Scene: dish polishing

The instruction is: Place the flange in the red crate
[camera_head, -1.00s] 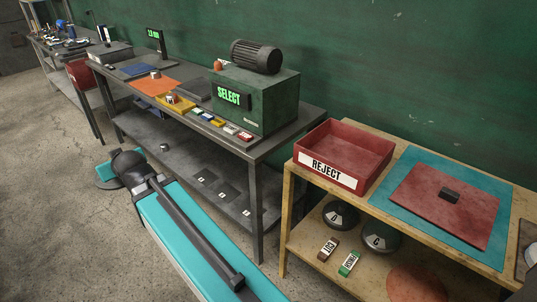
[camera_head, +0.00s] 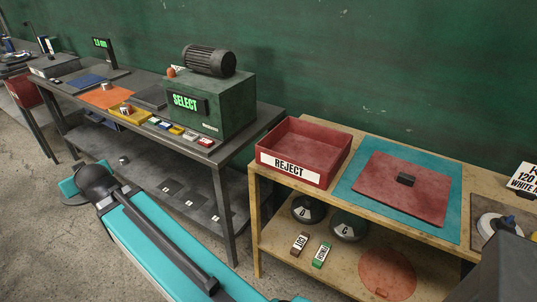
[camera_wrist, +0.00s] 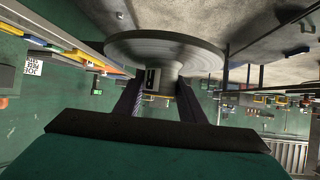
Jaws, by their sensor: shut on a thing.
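My gripper (camera_wrist: 158,82) shows only in the wrist view. Its two dark fingers are shut on the hub of the flange (camera_wrist: 165,42), a wide grey metal disc with a narrower neck. The flange is held clear of any surface. The red crate (camera_head: 308,147) is an open, shallow box with a white REJECT label on its front. It stands on the left end of the wooden bench in the head view, and its visible inside looks empty. The gripper and flange are outside the head view, so their distance from the crate cannot be told.
Right of the crate, a red plate (camera_head: 400,195) with a dark block lies on a teal mat (camera_head: 357,180). A green machine (camera_head: 205,105) marked SELECT stands on the grey bench. Another red bin (camera_head: 25,92) is at the far left. Dark weights (camera_head: 308,210) sit on the lower shelf.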

